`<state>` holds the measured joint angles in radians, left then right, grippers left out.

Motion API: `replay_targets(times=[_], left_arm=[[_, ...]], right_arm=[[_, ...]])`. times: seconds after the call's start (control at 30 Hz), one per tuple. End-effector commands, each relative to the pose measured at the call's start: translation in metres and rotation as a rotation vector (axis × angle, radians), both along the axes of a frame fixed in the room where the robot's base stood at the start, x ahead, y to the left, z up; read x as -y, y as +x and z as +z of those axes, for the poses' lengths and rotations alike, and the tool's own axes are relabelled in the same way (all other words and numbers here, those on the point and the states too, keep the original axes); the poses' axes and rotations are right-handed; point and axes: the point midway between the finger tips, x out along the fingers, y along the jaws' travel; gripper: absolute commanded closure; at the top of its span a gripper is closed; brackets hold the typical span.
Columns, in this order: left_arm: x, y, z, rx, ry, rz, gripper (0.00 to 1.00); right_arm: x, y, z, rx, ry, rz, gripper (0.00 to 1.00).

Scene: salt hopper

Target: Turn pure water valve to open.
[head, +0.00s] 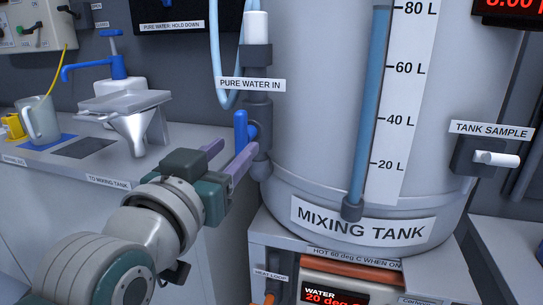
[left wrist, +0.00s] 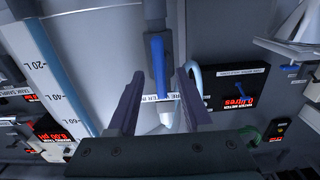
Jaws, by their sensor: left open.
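The pure water valve is a blue lever (head: 240,129) on the grey vertical pipe under the "PURE WATER IN" label (head: 251,85), left of the mixing tank. The lever stands upright, alongside the pipe. My left gripper (head: 236,146) is open, its two purple fingers pointing at the valve near the lever's lower part. In the left wrist view, which is turned over, the blue lever (left wrist: 158,58) appears between the open fingers (left wrist: 158,76). No contact between fingers and lever can be made out. My right gripper is not in view.
The large mixing tank (head: 300,140) stands right of the valve, with a "TANK SAMPLE" tap (head: 495,158). A light blue hose (head: 215,60) hangs near the pipe.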

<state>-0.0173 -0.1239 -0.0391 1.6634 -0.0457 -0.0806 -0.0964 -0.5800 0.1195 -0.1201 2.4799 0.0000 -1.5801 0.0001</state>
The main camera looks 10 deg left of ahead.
Motion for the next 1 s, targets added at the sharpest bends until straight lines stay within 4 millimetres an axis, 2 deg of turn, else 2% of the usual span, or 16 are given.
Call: replay_targets(times=[0.1, 0.3, 0.47, 0.77, 0.87, 1.0], left_arm=[[-0.001, -0.024, 0.000, -0.003, 0.000, -0.001, 0.50], [-0.001, -0.050, 0.000, -0.001, 0.000, 0.000, 0.50], [-0.002, -0.058, 0.000, 0.000, 0.000, -0.001, 0.50], [-0.002, -0.058, 0.001, -0.004, 0.000, -0.001, 0.50], [-0.003, -0.062, 0.003, -0.060, 0.006, -0.008, 0.50], [-0.006, -0.085, 0.004, -0.286, 0.028, -0.033, 0.50]], right_arm=[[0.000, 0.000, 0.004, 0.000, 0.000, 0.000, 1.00], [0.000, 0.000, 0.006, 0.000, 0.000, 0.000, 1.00], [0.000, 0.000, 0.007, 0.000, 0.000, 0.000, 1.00], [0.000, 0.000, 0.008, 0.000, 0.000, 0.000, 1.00], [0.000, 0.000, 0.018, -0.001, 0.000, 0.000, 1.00], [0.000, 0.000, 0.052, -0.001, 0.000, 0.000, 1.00]])
